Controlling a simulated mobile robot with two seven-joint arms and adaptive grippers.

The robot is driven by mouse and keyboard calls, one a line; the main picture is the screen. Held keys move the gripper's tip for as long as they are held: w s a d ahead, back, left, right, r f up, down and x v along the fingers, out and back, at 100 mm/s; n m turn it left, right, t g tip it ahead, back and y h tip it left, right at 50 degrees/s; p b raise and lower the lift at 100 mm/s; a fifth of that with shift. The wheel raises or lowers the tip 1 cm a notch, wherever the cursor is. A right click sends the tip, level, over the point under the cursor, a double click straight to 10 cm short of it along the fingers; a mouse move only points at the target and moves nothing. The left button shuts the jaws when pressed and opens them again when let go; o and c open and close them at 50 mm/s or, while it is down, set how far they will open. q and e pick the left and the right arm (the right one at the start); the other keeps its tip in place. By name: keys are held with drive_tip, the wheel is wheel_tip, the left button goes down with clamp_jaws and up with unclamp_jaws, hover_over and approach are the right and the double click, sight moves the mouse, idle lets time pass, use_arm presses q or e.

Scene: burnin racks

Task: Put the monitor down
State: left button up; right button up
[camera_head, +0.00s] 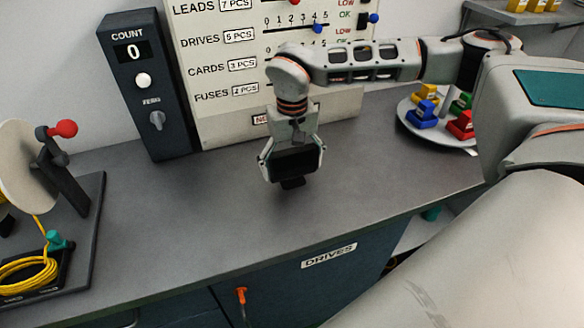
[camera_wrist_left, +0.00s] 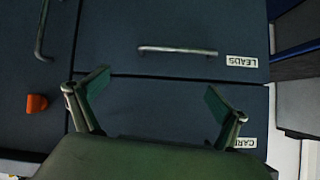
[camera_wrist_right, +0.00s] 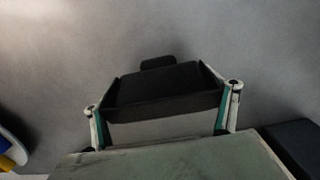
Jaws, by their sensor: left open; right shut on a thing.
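The monitor is a small dark block with a short tab-like foot; in the head view the monitor (camera_head: 293,163) hangs between the fingers of my right gripper (camera_head: 292,160) over the grey counter (camera_head: 200,215). In the right wrist view the monitor (camera_wrist_right: 162,85) sits between both fingertips of the right gripper (camera_wrist_right: 165,108), its foot (camera_wrist_right: 157,62) pointing away. Whether the foot touches the counter I cannot tell. My left gripper (camera_wrist_left: 150,92) is open and empty in the left wrist view, before dark drawer fronts; it does not show in the head view.
A dark count box (camera_head: 146,90) and a white panel (camera_head: 225,125) stand at the back. A black base with a disc (camera_head: 88,215) and yellow cable is at left. A round tray (camera_head: 405,108) with coloured pieces is at right. The counter around the monitor is clear.

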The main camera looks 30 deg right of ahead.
wheel_tip(320, 180, up, 19)
drive_tip(key=shift+p, duration=0.35)
drive_tip(key=s+a+f+n, duration=0.1)
drive_tip(key=a+f, duration=0.1)
drive_tip(key=f, duration=0.3)
drive_tip(key=s+a+f+n, duration=0.1)
drive_tip(key=a+f, duration=0.1)
drive_tip(key=f, duration=0.3)
drive_tip(key=s+a+f, duration=0.1)
drive_tip(key=a+f, duration=0.2)
drive_tip(key=f, duration=0.2)
drive_tip(key=shift+s+f+n, duration=0.15)
drive_tip(key=shift+s+n, duration=0.2)
drive_tip(key=shift+n, duration=0.05)
use_arm(q)
drive_tip(key=shift+r, duration=0.3)
